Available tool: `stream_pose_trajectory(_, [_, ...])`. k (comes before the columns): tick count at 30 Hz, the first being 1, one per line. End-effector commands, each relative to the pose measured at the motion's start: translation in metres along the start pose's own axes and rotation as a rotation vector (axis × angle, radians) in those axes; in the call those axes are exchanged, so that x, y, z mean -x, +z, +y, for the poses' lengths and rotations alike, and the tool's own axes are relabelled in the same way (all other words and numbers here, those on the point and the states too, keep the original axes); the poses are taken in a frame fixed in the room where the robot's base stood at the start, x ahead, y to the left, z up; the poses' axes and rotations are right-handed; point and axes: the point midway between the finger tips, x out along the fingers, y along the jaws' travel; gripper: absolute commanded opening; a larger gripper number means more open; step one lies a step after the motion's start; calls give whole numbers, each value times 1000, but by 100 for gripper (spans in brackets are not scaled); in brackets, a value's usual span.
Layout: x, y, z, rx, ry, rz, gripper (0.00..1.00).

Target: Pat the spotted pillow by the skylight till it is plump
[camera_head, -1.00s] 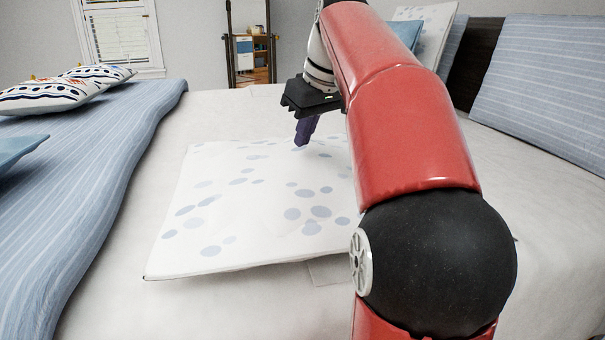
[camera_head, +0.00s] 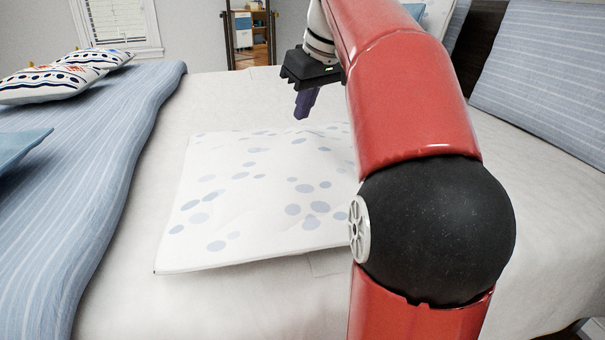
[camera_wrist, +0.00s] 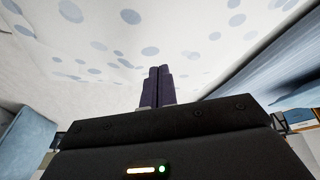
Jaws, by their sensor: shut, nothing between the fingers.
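The spotted pillow (camera_head: 245,205), white with pale blue dots, lies flat in the middle of the bed in the head view. My red arm hides its right side. My gripper (camera_head: 301,114) hangs over the pillow's far edge with its dark purple fingers pointing down. The fingers are shut with nothing between them, and a thin gap seems to show between their tips and the pillow. In the wrist view the closed fingers (camera_wrist: 158,72) stand in front of the dotted white fabric (camera_wrist: 100,45); I cannot tell the distance there.
A blue striped blanket (camera_head: 75,190) covers the bed's left side, with patterned cushions (camera_head: 50,84) and a plain blue cushion (camera_head: 18,148) on it. A striped pillow (camera_head: 545,75) leans at the right. White sheet (camera_head: 215,100) lies bare beyond the spotted pillow.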

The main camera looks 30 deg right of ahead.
Motion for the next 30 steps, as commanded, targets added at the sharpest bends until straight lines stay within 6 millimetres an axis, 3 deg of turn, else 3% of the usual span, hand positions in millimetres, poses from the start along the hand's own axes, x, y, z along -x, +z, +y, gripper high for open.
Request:
stream_pose_trajectory(11, [-1, 0, 0, 0, 0, 0, 0])
stream_pose_trajectory(30, [-30, 13, 0, 0, 0, 0, 0])
